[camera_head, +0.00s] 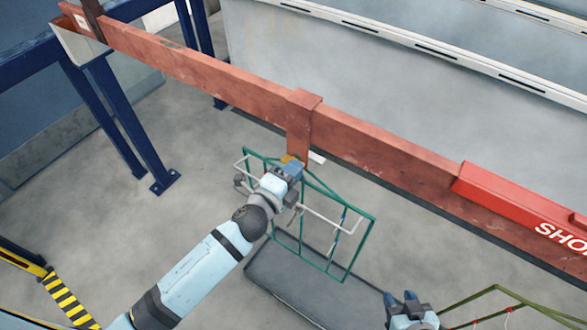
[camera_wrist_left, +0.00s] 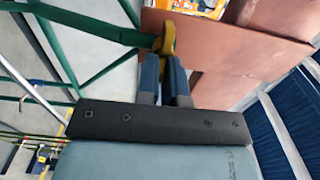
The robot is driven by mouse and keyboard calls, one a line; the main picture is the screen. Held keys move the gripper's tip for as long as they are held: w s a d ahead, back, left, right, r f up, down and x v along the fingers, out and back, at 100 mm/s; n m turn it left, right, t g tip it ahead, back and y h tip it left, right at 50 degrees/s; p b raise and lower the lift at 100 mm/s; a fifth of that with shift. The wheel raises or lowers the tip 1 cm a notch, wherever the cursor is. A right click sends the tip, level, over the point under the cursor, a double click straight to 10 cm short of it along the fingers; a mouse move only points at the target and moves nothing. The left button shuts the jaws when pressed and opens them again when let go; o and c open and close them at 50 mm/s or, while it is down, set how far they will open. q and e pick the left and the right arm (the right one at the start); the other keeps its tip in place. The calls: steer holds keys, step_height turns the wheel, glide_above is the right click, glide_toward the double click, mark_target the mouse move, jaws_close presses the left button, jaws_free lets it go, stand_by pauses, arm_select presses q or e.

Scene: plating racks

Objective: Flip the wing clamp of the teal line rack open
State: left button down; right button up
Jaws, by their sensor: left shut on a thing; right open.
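The teal line rack (camera_head: 358,246) hangs below the copper-coloured bar, at a block on the bar. Its yellow wing clamp (camera_wrist_left: 168,36) is at the tips of my left gripper in the left wrist view; a bit of yellow (camera_head: 290,158) also shows in the head view. My left gripper (camera_wrist_left: 165,62) is shut on the wing clamp, and its fingers hide part of it. Whether the wing is turned open or closed I cannot tell. My right gripper (camera_head: 401,297) is open and empty at the bottom of the head view.
The long copper-coloured bar (camera_head: 200,75) crosses above the rack, with a red lettered cover (camera_head: 500,194) at right. An olive-green rack (camera_head: 470,309) is at the lower right. A dark tray (camera_head: 278,280) lies under the teal rack. Blue posts (camera_head: 125,120) stand at left.

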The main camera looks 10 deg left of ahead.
stand_by(0.3)
arm_select(q)
steer(key=c, duration=1.3)
jaws_free()
steer(key=shift+o, duration=0.2)
steer(key=b+v, duration=0.2)
steer(key=v, duration=1.2)
steer(key=shift+b, duration=0.3)
steer(key=shift+w, duration=0.15)
